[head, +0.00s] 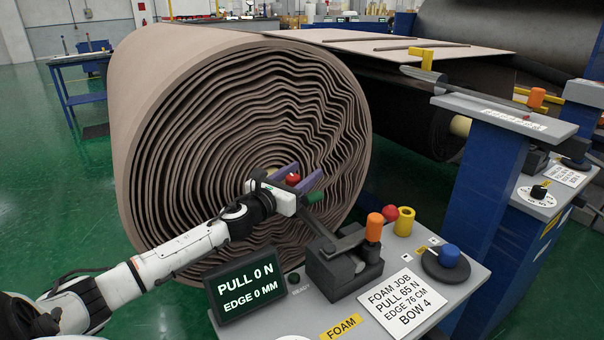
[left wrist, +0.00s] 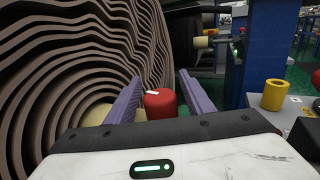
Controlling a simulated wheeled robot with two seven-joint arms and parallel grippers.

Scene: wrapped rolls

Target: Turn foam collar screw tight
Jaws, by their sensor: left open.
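The foam collar screw appears as a red knob (head: 293,180) with a small white mark on top, by the core of the big brown roll (head: 190,110). In the left wrist view the red knob (left wrist: 161,104) stands between my purple fingers, with clear gaps on both sides. A pale core end (left wrist: 97,115) shows left of it, partly hidden by a finger. My left gripper (head: 297,178) is open around the knob, and I see no finger touching it. My right gripper is not in view.
A grey console at the right carries a display (head: 247,286) reading PULL 0 N, EDGE 0 MM. It also holds an orange-handled lever (head: 374,228), a yellow cup (head: 404,221), a blue knob (head: 448,256) and a job card (head: 396,300). A blue post (head: 480,190) stands behind it.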

